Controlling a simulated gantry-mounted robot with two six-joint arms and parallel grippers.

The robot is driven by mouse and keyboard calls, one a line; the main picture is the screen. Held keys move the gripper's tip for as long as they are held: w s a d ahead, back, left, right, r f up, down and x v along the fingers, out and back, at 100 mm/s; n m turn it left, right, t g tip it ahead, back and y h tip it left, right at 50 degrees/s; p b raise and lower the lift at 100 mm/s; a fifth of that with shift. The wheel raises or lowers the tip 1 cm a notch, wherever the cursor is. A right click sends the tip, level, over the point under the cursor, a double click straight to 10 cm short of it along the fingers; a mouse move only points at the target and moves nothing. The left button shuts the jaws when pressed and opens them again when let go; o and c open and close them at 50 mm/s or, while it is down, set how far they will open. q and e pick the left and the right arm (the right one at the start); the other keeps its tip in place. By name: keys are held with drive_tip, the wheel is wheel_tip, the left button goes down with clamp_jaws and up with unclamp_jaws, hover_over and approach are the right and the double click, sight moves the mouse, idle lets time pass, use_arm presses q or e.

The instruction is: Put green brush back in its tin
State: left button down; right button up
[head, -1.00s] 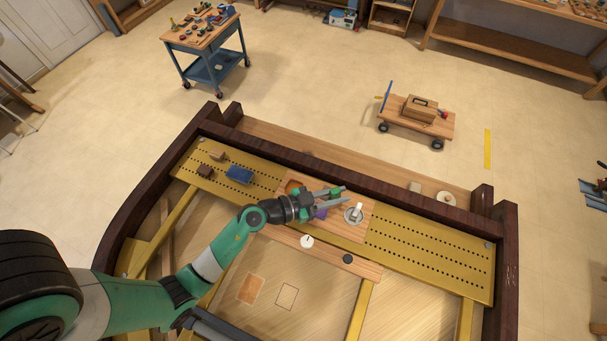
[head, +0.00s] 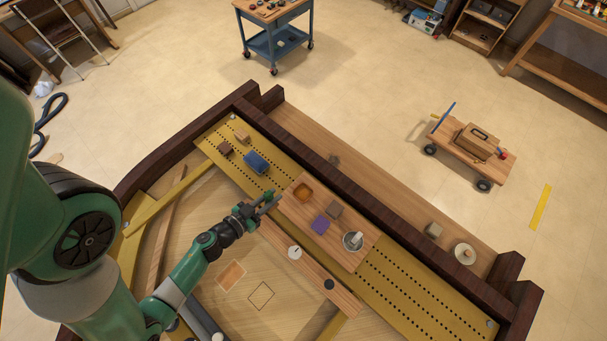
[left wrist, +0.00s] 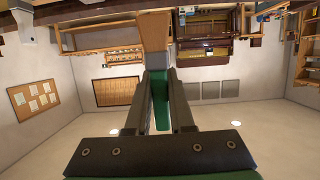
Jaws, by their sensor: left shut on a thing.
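A small grey metal cup (head: 353,241), which looks like the tin, stands at the right end of the board. Something pale shows in it. My right gripper is not in view.
The board (head: 345,262) also carries an orange tray (head: 303,191), a brown block (head: 334,208) and a purple block (head: 320,225). A blue block (head: 257,162) lies left on the perforated gold plate (head: 405,290). A dark raised rail (head: 375,218) runs behind.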

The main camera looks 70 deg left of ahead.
use_arm(q)
drive_tip(key=w+a+f+b, duration=0.2)
drive_tip(key=w+f+b, duration=0.2)
drive_tip(key=w+a+f+b, duration=0.2)
drive_tip(key=w+f+b, duration=0.2)
drive_tip(key=f, duration=0.1)
drive_tip(key=w+a+f+b, duration=0.1)
drive_tip(key=w+f+b, duration=0.3)
drive_tip(key=shift+w+a+f, duration=0.15)
drive_tip(key=shift+w+a, duration=0.25)
drive_tip(key=shift+r, duration=0.2)
drive_tip(key=c, duration=1.2)
unclamp_jaws()
drive_tip(key=shift+f, duration=0.2)
drive_tip(key=shift+c, duration=0.2)
drive_tip(key=o, duration=0.5)
drive_tip(key=shift+c, duration=0.2)
